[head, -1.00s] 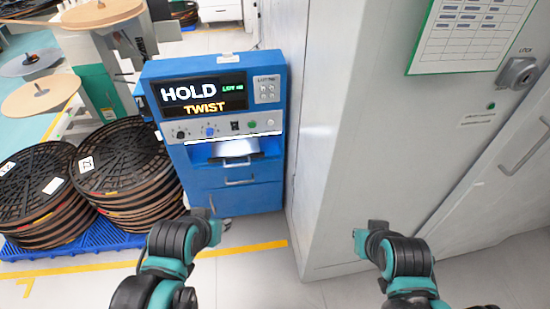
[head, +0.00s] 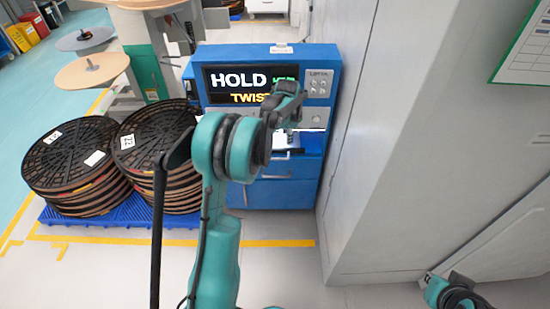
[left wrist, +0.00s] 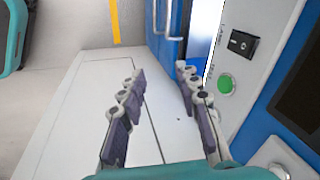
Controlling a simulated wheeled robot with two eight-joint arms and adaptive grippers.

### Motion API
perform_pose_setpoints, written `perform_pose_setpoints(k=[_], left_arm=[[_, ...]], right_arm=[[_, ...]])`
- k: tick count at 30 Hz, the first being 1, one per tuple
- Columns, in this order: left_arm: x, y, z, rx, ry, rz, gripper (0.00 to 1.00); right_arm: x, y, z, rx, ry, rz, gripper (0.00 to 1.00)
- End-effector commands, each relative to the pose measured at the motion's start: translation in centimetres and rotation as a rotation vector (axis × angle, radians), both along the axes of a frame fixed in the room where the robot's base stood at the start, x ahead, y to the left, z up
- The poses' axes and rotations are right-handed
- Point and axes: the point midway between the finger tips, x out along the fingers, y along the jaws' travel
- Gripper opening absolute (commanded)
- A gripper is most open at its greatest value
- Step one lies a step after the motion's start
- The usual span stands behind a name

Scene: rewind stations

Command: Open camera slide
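The blue machine (head: 272,195) stands against the grey cabinet, its screen (head: 235,80) reading HOLD and TWIST. No part is labelled as the camera slide; a pale plate below the control panel is mostly hidden by my left gripper. My left gripper (head: 291,112) is in front of the control panel. In the left wrist view my left gripper (left wrist: 161,78) has its two fingers apart with nothing between them, near a green button (left wrist: 227,84) and a black rocker switch (left wrist: 241,42). My right gripper is only partly seen at the bottom right; its fingers cannot be made out.
Stacked black reels (head: 72,165) sit on a blue pallet (head: 120,214) left of the machine. The grey cabinet (head: 400,150) stands close on the right. Yellow floor lines (head: 270,243) cross the floor in front. Blue drawers with handles are below the panel.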

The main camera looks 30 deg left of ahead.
Motion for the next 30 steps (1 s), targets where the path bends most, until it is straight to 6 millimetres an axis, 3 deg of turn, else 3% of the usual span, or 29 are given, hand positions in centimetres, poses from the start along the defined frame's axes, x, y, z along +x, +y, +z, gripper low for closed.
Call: perform_pose_setpoints(k=[1,3,9,16,24,30], left_arm=[[1.2,1.6,-2.6,0.010,0.020,-0.030,0.33],[2.3,3.4,-5.6,0.023,0.051,-0.082,0.33],[3.7,6.9,-12.3,0.043,0.112,-0.190,0.33],[4.0,8.0,-15.6,0.048,0.133,-0.231,0.33],[4.7,8.4,-19.9,0.048,0.132,-0.230,0.33],[5.1,8.7,-22.0,0.048,0.132,-0.230,0.33]], right_arm=[[0.0,0.0,-0.2,0.000,0.000,0.000,0.00],[0.0,0.0,-0.3,0.000,0.000,0.000,0.00],[0.0,0.0,-0.6,0.000,0.000,0.000,0.00],[0.0,0.0,-1.0,0.000,0.000,0.000,0.00],[0.0,0.0,-2.9,0.000,0.000,0.000,0.00],[0.0,0.0,-3.7,0.000,0.000,0.000,0.00]])
